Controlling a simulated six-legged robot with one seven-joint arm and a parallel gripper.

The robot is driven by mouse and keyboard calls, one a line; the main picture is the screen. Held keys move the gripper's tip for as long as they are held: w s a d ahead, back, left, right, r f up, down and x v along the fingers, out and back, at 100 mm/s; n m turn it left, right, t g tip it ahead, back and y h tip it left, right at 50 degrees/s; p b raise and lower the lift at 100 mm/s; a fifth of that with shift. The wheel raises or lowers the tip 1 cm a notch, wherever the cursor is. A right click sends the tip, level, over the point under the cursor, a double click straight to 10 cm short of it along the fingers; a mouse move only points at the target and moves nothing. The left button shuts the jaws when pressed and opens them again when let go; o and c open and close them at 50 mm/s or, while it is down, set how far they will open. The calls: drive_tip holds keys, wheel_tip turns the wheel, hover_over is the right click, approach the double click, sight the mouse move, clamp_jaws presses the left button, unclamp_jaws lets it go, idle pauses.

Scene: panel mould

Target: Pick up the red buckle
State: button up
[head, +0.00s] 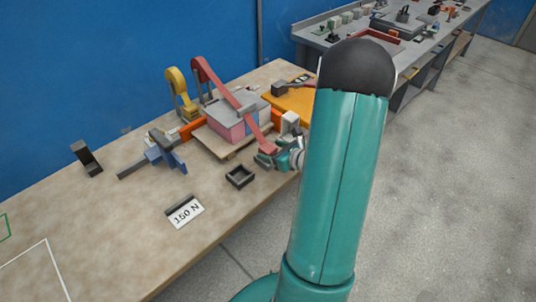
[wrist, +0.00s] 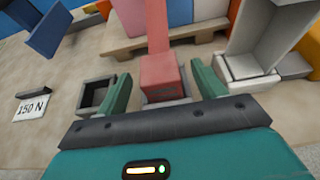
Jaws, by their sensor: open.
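The red buckle (wrist: 162,78) is a block at the end of a red strap (wrist: 157,25) in the wrist view. It sits between the two green fingers of my gripper (wrist: 160,72), which is open with a gap on each side. A grey piece lies at the buckle's near side. In the head view the red strap (head: 222,82) runs from an upright arm down over a grey-and-pink box (head: 230,117) to the buckle end (head: 268,146). My gripper (head: 277,160) is there, partly hidden behind my arm.
A small dark tray (head: 240,176) stands close by on the bench, left of the fingers in the wrist view. A pale bracket (wrist: 250,50) is close on the right. A blue clamp (head: 163,153) and a "150 N" sign (head: 186,213) are farther left.

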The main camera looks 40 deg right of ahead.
drive_tip(key=c, duration=1.1)
drive_tip(key=shift+r, duration=0.1)
